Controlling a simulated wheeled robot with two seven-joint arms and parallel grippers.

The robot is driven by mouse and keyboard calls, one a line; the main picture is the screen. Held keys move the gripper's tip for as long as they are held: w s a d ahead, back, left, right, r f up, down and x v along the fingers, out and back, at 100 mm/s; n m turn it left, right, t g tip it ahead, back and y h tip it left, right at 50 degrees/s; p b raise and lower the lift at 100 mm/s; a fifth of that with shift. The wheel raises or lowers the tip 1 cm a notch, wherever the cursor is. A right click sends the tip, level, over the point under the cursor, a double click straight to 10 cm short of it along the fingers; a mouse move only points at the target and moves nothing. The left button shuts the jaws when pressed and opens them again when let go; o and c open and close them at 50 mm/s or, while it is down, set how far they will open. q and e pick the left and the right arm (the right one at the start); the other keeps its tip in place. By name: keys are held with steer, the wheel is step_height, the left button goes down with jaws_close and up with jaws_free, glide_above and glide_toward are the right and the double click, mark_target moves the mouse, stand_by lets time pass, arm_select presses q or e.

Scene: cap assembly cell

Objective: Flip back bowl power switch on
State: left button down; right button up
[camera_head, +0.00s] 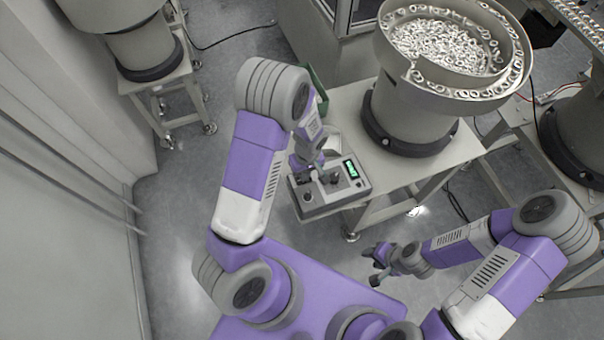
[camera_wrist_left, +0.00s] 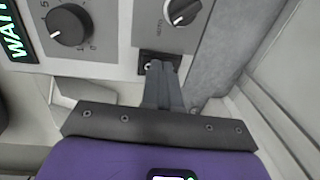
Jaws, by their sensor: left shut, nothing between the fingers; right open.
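The control box (camera_head: 345,193) of the bowl feeder is a grey panel with dark knobs and a lit green display, at the front of the table. In the left wrist view a small black power switch (camera_wrist_left: 148,58) sits on the panel, below a knob (camera_wrist_left: 181,12). My left gripper (camera_head: 305,176) is over the left part of the box. Its shut fingers (camera_wrist_left: 160,68) are at the switch and hide part of it; I cannot tell if they touch it or which way it is set. My right gripper (camera_head: 378,265) is open and empty, low over the floor.
A bowl feeder (camera_head: 410,110) full of small metal parts stands on the table (camera_head: 350,103) behind the box. A green bin (camera_head: 318,88) is behind my left arm. Another feeder (camera_head: 140,45) stands at the back left. The floor around my right gripper is clear.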

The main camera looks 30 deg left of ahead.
mark_target(299, 181)
arm_select(q)
steer(key=shift+r+p, duration=0.4)
steer(key=shift+r, duration=0.15)
steer(key=r+p, duration=0.1)
steer(key=r, duration=0.1)
steer(key=r+p, duration=0.2)
steer(key=shift+s+a+r, duration=0.1)
steer(key=shift+s+a, duration=0.05)
steer(key=shift+a, duration=0.05)
step_height(299, 181, up, 9)
steer(key=s, duration=0.1)
steer(key=shift+a+p, duration=0.4)
